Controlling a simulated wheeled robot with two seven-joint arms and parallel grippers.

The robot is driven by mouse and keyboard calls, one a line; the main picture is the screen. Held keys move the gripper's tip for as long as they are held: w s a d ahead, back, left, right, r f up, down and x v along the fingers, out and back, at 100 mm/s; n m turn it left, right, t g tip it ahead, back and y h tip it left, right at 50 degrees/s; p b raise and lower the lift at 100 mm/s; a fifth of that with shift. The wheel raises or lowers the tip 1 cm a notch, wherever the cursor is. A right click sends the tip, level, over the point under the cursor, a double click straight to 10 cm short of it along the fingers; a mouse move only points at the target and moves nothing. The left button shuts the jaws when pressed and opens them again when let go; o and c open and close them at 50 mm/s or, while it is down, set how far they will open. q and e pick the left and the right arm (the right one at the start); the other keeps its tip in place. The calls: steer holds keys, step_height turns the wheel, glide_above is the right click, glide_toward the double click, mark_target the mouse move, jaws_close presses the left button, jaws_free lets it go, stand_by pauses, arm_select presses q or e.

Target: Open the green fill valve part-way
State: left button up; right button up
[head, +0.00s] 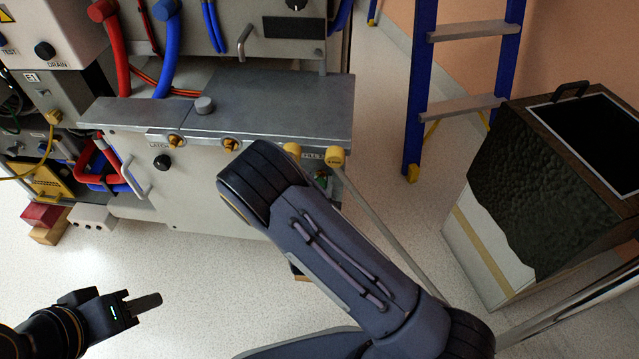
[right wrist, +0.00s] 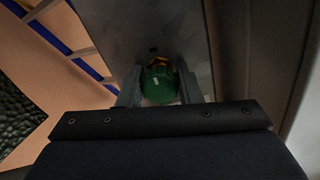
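The green fill valve (right wrist: 158,85) is a round green knob on a grey panel, with a yellow part behind it. In the right wrist view my right gripper (right wrist: 160,90) has one finger on each side of the knob, and both appear to touch it. In the head view a bit of green (head: 321,180) shows below the FILL label (head: 311,156); my right forearm hides the right gripper there. My left gripper (head: 146,303) is low at the left, over the floor and away from the cabinet. Its fingers are seen edge-on, and I see nothing held.
The grey cabinet (head: 190,185) has a LATCH label, a black knob (head: 163,162) and a metal top shelf (head: 250,105). Two yellow-capped parts (head: 335,157) sit near the FILL label. A blue ladder (head: 421,90) and a dark-topped bin (head: 545,180) stand right.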

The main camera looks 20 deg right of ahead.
steer(key=c, duration=0.3)
steer(key=n, duration=0.3)
steer(key=shift+n+b, duration=0.3)
steer(key=shift+n, duration=1.5)
steer(key=shift+f, duration=0.1)
steer(key=o, duration=1)
steer(key=shift+c, duration=0.2)
